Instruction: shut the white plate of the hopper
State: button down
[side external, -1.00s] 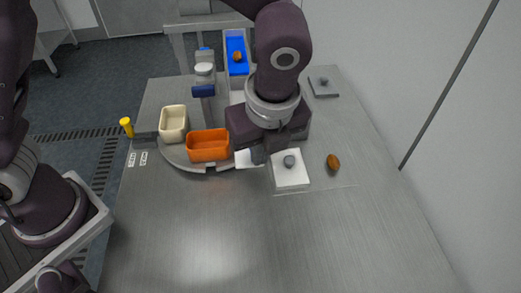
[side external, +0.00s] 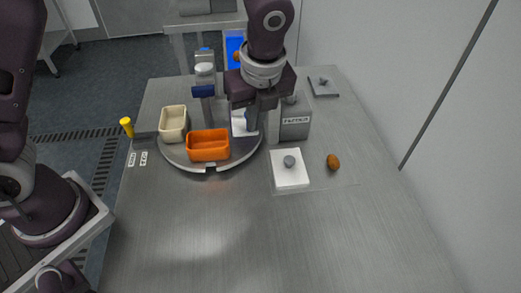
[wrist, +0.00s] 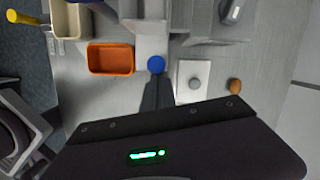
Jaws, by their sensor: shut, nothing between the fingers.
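The white plate (side external: 239,123) shows at the back of the round turntable, partly behind my gripper (side external: 251,126). My gripper points down beside it, shut and empty; I cannot tell whether it touches the plate. In the wrist view my dark fingers (wrist: 155,93) end close to a round blue knob (wrist: 156,64), in front of a pale surface that may be the plate. The hopper's blue trough (side external: 233,42) rises behind my wrist and is mostly hidden by it.
An orange tray (side external: 208,146) and a cream tray (side external: 173,123) stand on the turntable. A labelled grey box (side external: 295,124) stands right of my gripper. A white square (side external: 281,181) with a grey knob and a brown date (side external: 333,162) lie nearer. The front table is clear.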

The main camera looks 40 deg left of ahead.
jog(key=s+d+r, duration=0.3)
jog(key=d+r, duration=0.2)
jog(key=r, duration=0.5)
jog(key=s+a+r+n+t+h, duration=0.2)
jog(key=s+a+r+n, duration=0.4)
jog(key=s+a+n, duration=0.55)
jog(key=s+a+f+n+t, duration=0.2)
jog(key=s+a+n, duration=0.3)
jog(key=n, duration=0.7)
jog(key=shift+s+a+f, duration=0.25)
jog(key=shift+s+f, duration=0.45)
jog(key=shift+s, duration=0.5)
